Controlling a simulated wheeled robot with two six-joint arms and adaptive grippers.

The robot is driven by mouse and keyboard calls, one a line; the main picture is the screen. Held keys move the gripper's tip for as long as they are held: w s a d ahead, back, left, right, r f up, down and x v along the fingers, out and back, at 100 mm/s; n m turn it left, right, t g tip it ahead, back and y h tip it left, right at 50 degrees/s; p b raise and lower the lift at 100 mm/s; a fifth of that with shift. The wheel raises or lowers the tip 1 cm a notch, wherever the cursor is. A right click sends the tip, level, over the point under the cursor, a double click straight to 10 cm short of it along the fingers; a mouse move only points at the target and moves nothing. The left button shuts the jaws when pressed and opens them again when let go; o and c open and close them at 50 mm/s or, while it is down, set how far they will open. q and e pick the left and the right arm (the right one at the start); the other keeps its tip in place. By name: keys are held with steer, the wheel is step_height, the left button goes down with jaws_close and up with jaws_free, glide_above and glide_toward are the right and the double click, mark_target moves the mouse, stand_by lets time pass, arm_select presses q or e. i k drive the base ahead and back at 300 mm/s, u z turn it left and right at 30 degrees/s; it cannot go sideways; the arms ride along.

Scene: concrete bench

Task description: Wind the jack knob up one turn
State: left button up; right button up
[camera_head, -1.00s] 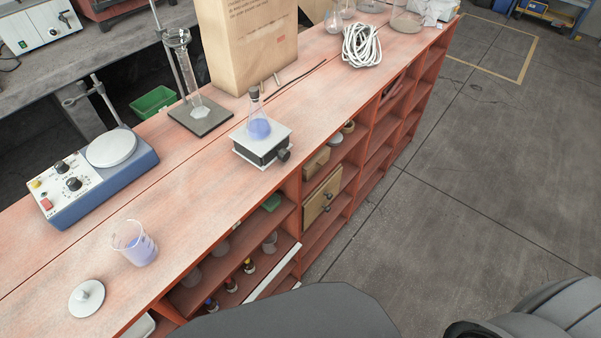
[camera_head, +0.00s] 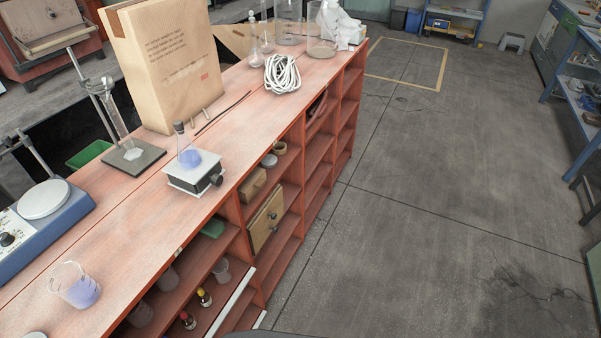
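The lab jack (camera_head: 194,174) stands on the red bench top (camera_head: 140,222) near its front edge, left of the picture's middle. It has a light square top plate and a dark body. Its black knob (camera_head: 216,180) sticks out on the right side, facing the bench's front edge. A stoppered flask (camera_head: 189,156) with blue-violet liquid stands upright on the top plate. Neither of my grippers shows in the head view.
A beaker (camera_head: 75,286) of violet liquid and a blue hotplate stirrer (camera_head: 36,232) stand to the left. A clamp stand with a cylinder (camera_head: 117,118), a paper bag (camera_head: 168,62) and coiled white cable (camera_head: 282,74) are behind. Open floor (camera_head: 430,210) lies right of the bench.

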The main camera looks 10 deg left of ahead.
mark_target(217, 179)
steer(key=z, duration=0.6)
steer(key=i, duration=3.45)
steer(key=u, duration=4.3)
steer(key=i, duration=0.5)
